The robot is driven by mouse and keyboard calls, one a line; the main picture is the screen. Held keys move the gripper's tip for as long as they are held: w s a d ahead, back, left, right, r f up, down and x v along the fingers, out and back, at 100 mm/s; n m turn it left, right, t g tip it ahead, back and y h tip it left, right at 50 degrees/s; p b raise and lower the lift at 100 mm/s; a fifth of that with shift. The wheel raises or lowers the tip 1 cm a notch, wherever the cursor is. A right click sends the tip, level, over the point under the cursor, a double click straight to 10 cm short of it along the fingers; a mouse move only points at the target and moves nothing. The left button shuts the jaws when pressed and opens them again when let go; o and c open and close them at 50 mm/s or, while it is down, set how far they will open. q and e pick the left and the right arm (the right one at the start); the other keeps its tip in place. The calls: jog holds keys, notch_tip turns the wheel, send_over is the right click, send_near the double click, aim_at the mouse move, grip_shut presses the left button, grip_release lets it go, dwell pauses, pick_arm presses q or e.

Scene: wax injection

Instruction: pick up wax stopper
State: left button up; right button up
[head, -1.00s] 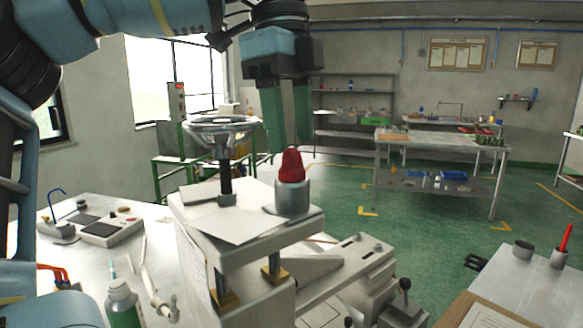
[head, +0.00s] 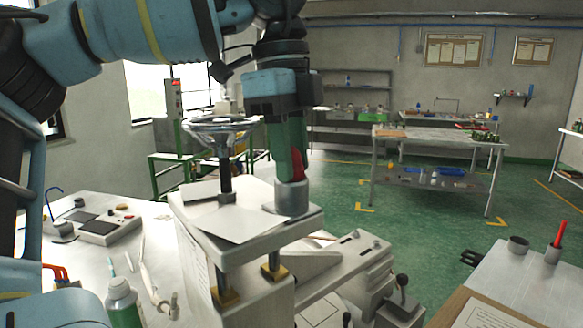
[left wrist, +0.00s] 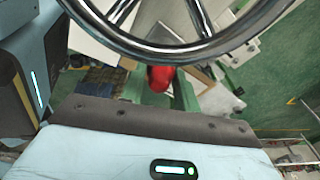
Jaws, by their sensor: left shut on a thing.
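The red wax stopper (head: 297,166) stands in the grey metal cup (head: 291,198) on top of the wax injection machine. My left gripper (head: 287,165) points down over it, its green fingers shut on the stopper and hiding most of it. In the left wrist view the red stopper (left wrist: 160,78) shows between the green fingers (left wrist: 161,92). Whether the stopper's base is still seated in the cup is hidden by the fingers. My right gripper is not in view.
A metal handwheel (head: 221,124) stands close to the left of my left gripper; its rim (left wrist: 190,50) crosses the wrist view. A white sheet (head: 240,222) lies on the machine top.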

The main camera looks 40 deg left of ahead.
pick_arm(q)
jog(key=shift+r, duration=0.1)
notch_tip(320, 180, up, 10)
jog(key=shift+f, duration=0.1)
dwell(0.7)
